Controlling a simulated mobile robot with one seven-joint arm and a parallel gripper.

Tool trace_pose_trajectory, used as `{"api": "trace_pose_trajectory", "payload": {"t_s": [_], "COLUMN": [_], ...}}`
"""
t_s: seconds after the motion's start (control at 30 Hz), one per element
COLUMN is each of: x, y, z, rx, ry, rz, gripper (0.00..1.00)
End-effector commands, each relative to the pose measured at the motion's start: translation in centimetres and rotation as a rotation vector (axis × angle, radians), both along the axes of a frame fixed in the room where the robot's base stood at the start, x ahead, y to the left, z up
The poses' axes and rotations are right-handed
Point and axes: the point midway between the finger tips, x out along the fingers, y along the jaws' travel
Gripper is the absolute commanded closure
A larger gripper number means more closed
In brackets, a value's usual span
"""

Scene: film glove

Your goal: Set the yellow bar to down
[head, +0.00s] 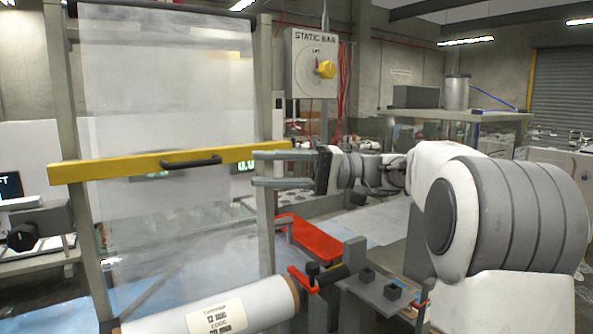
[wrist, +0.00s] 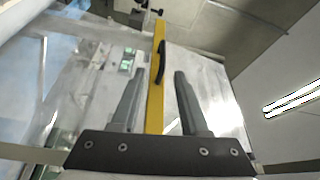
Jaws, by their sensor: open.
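The yellow bar (head: 110,170) lies across the upright frame in front of a hanging clear film sheet (head: 160,90), tilted slightly up to the right. A black handle (head: 190,161) sits near its middle. My gripper (head: 254,168) is open at the bar's right end in the head view. In the wrist view the bar (wrist: 155,100) runs between the two open fingers (wrist: 158,75), with a gap visible on both sides. The handle (wrist: 161,62) lies farther along the bar, beyond the fingertips. I cannot tell whether either finger touches the bar.
A labelled film roll (head: 215,308) lies low in front. A red part (head: 308,238) and a metal bracket with dark blocks (head: 375,285) stand below my arm.

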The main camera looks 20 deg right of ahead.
Motion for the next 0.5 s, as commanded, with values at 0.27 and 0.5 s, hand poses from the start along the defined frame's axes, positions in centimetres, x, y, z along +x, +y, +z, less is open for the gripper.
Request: {"api": "trace_pose_trajectory", "payload": {"t_s": [0.27, 0.5], "x": [-0.4, -0.5], "y": [-4.4, -5.1], "z": [-0.3, -0.4], "rx": [0.0, 0.0], "ry": [0.0, 0.0], "rz": [-0.001, 0.0], "gripper": [0.55, 0.55]}}
